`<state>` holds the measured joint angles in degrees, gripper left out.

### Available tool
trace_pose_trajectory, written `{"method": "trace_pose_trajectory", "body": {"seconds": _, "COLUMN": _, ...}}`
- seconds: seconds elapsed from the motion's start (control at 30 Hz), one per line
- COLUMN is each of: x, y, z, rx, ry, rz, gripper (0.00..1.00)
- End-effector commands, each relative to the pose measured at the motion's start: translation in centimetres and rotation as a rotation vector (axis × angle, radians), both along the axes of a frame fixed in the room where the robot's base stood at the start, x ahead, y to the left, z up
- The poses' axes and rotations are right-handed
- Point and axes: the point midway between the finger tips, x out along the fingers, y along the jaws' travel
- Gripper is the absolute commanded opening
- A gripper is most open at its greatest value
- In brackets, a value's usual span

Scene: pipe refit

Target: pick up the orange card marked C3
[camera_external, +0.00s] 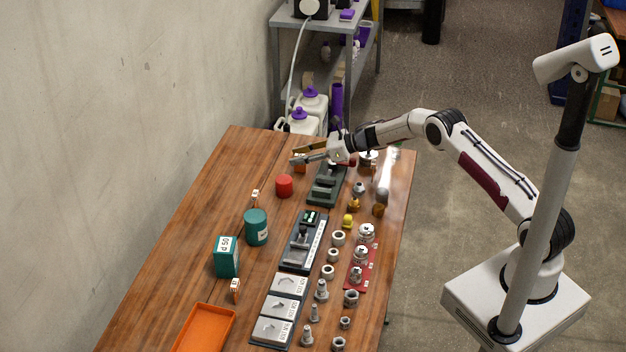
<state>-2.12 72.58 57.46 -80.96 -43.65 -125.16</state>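Several small orange-and-white cards stand on the wooden table. One card (299,166) is at the far end, right at my gripper's fingertips and partly hidden by them. A second card (255,197) stands left of the red cylinder, and a third card (236,288) stands nearer, above the orange tray. Their markings are too small to read, so I cannot tell which is C3. My gripper (296,157) reaches in from the right, low over the far end. Its fingers look apart; I cannot tell whether they touch the far card.
A red cylinder (284,186), a teal cylinder (256,227) and a teal box (227,257) stand on the left half. An orange tray (207,312) lies at the front. Dark fixtures (303,243) and several metal fittings fill the right. White jugs (312,102) stand beyond the table.

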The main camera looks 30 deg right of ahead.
Motion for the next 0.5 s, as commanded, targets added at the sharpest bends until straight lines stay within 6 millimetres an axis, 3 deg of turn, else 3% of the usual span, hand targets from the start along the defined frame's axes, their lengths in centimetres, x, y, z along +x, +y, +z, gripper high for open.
{"method": "trace_pose_trajectory", "body": {"seconds": 0.5, "x": 0.03, "y": 0.02, "z": -0.04, "rx": 0.001, "ry": 0.001, "rz": 0.0, "gripper": 0.32}}
